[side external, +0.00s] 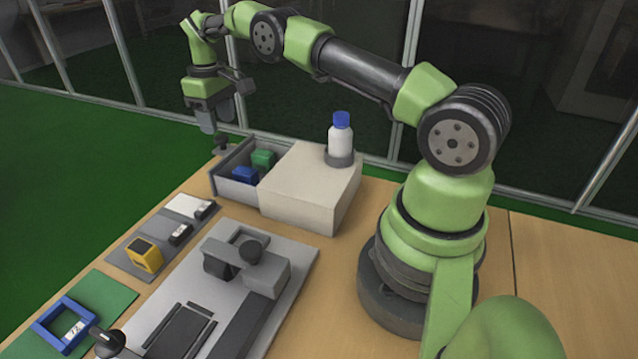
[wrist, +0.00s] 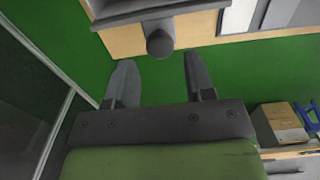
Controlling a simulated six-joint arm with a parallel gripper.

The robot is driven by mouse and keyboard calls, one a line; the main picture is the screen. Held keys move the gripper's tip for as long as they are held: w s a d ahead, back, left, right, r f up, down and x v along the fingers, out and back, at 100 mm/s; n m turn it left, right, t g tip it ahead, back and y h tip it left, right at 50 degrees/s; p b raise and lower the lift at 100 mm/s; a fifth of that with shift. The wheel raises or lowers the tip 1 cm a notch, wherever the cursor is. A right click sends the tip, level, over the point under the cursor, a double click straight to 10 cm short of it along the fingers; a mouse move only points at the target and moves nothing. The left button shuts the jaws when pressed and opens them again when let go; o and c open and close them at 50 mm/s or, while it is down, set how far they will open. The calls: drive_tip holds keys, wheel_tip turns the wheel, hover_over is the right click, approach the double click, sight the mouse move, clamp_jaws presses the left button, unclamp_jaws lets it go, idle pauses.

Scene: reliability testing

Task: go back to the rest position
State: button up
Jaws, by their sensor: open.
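My gripper (side external: 216,124) is open, with its fingers pointing down. It hangs above the outer end of a grey drawer (side external: 231,190). In the wrist view my gripper (wrist: 160,70) has nothing between its two fingers. The drawer's dark round knob (side external: 221,145) is just below the fingers in the side view. The knob (wrist: 160,43) also shows in the wrist view, beyond the fingertips and apart from them. The drawer is pulled out of a beige box (side external: 310,185) and holds a green block (side external: 263,158) and a blue block (side external: 244,175).
A white bottle with a blue cap (side external: 341,135) stands in a dark ring on the box. A grey fixture plate (side external: 300,262) lies in front. A yellow device (side external: 145,254) and a blue frame (side external: 64,325) lie at the left. Glass panels stand behind the table.

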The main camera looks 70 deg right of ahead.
drive_tip(key=shift+r, duration=0.55)
drive_tip(key=shift+a+r, duration=0.15)
drive_tip(key=shift+r, duration=0.25)
drive_tip(key=s+a+r+t, duration=0.1)
drive_tip(key=s+a+r, duration=0.2)
drive_tip(key=r, duration=0.3)
drive_tip(key=s+a+r+m+t, duration=0.1)
drive_tip(key=s+a+r, duration=0.2)
drive_tip(key=r, duration=0.3)
drive_tip(key=s+a+r+t, duration=0.2)
drive_tip(key=s+a+r, duration=0.1)
drive_tip(key=r, duration=0.3)
drive_tip(key=s+a+m+t+y, duration=0.1)
drive_tip(key=s+a, duration=0.2)
drive_tip(key=s, duration=0.7)
drive_tip(key=s+a+m+t+y, duration=0.1)
drive_tip(key=s+a+m+t, duration=0.1)
drive_tip(key=s, duration=0.8)
drive_tip(key=shift+s+a+f, duration=0.25)
drive_tip(key=shift+a+f, duration=0.2)
drive_tip(key=shift+a, duration=0.25)
